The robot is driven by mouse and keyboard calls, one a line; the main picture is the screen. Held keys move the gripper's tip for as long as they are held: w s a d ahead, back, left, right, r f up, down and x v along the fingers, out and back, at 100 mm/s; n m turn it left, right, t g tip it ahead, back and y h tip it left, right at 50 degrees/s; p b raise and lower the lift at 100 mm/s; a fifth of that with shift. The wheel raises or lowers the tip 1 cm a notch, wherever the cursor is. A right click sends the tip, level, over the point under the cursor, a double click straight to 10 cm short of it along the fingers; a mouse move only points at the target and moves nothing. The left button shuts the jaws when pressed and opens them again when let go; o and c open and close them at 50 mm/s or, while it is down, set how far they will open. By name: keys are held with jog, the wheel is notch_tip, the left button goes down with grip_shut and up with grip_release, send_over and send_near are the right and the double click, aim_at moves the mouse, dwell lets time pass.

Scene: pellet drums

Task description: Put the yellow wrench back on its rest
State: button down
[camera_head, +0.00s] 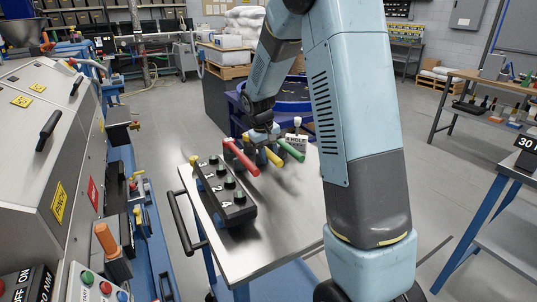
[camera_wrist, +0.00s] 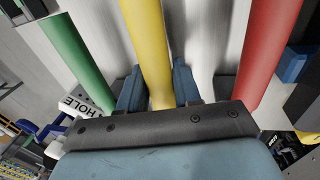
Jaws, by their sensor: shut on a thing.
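The yellow wrench (camera_head: 273,156) shows its handle above the metal-topped cart, between a red handle (camera_head: 241,157) and a green handle (camera_head: 291,149). My gripper (camera_head: 262,138) is at the far side of these handles. In the wrist view, my gripper (camera_wrist: 158,90) is shut on the yellow handle (camera_wrist: 147,40), one finger on each side. The green handle (camera_wrist: 75,60) is on the left there and the red one (camera_wrist: 268,50) on the right, both apart from the fingers. The wrench's far end and the rest under it are hidden, so I cannot tell whether they touch.
A black block (camera_head: 226,193) numbered 1 to 4 stands on the cart (camera_head: 262,240), left of the handles. A white "HOLE" sign (camera_head: 297,141) stands close behind the green handle. A machine (camera_head: 45,130) is at left. The cart's front right is clear.

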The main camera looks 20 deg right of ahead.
jog(key=shift+f, duration=0.2)
jog(key=c, duration=0.7)
grip_release()
jog(key=shift+r, duration=0.1)
notch_tip(320, 180, up, 13)
jog(key=a, duration=0.2)
jog(key=shift+s+a+r, duration=0.15)
jog(key=shift+s+a, duration=0.15)
jog(key=shift+s, duration=0.1)
